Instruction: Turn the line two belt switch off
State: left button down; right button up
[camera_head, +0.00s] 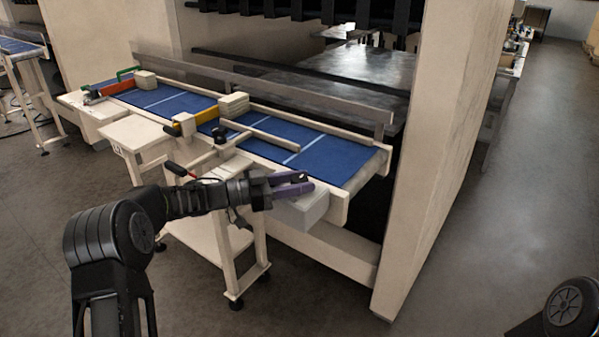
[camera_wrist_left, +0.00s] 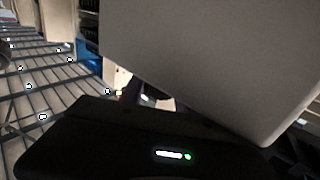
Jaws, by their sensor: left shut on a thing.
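A pale grey box (camera_head: 303,210) is fixed to the side of the blue belt conveyor (camera_head: 338,155), near its right end. My left gripper (camera_head: 299,184), with purple fingers, reaches to the top of this box. It is shut on a small dark part there, which looks like the belt switch (camera_head: 299,177); the fingers hide most of it, so its position cannot be read. In the left wrist view the box (camera_wrist_left: 215,65) fills the upper right at close range, and the fingertips are mostly hidden. My right gripper is out of view.
A red-and-black handle (camera_head: 181,170) stands out near my left forearm. A white side table (camera_head: 135,133) is at left. A tall cream machine post (camera_head: 425,160) rises at right, with open floor beyond.

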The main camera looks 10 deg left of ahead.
pick_arm(q)
jog(key=shift+r+m+g+h, duration=0.1)
jog(key=shift+m+g+h, duration=0.6)
jog(key=shift+g, duration=0.4)
jog(key=c, duration=0.9)
grip_release()
jog(key=b+v, duration=0.1)
jog(key=v, duration=0.5)
jog(key=shift+a, duration=0.15)
jog(key=shift+s+a, duration=0.3)
jog(key=shift+a, duration=0.4)
